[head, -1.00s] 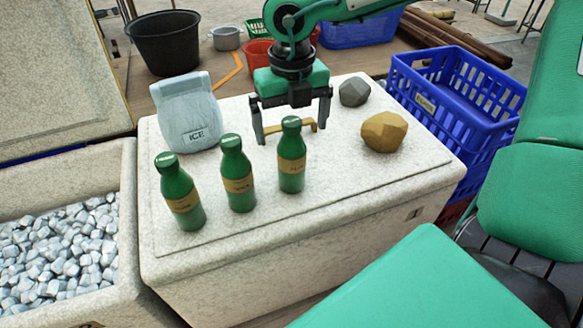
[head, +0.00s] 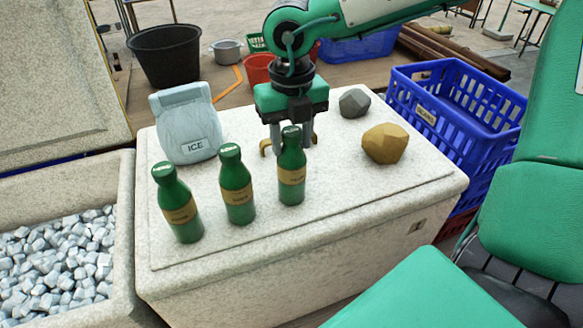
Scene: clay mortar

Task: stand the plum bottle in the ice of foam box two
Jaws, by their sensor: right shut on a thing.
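Three green bottles with tan labels stand upright in a row on the closed lid of a pale foam box. The rightmost, whose label seems to read plum, is the plum bottle (head: 291,182). My right gripper (head: 291,138) is shut on its neck from above; the bottle still stands on the lid. The other two are the middle bottle (head: 237,189) and the left bottle (head: 177,207); their labels are too small to read surely. An open foam box (head: 126,225) full of ice chunks (head: 60,262) is at the left, cut by the frame edge. My left gripper is not in view.
The lidded foam box (head: 345,262) is marked 1. On it are a pale ice bag (head: 186,125), a grey rock (head: 354,103), a tan rock (head: 385,144) and a small brass-coloured piece (head: 266,146) behind the bottle. A blue crate (head: 478,130) stands right. The ice surface looks clear.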

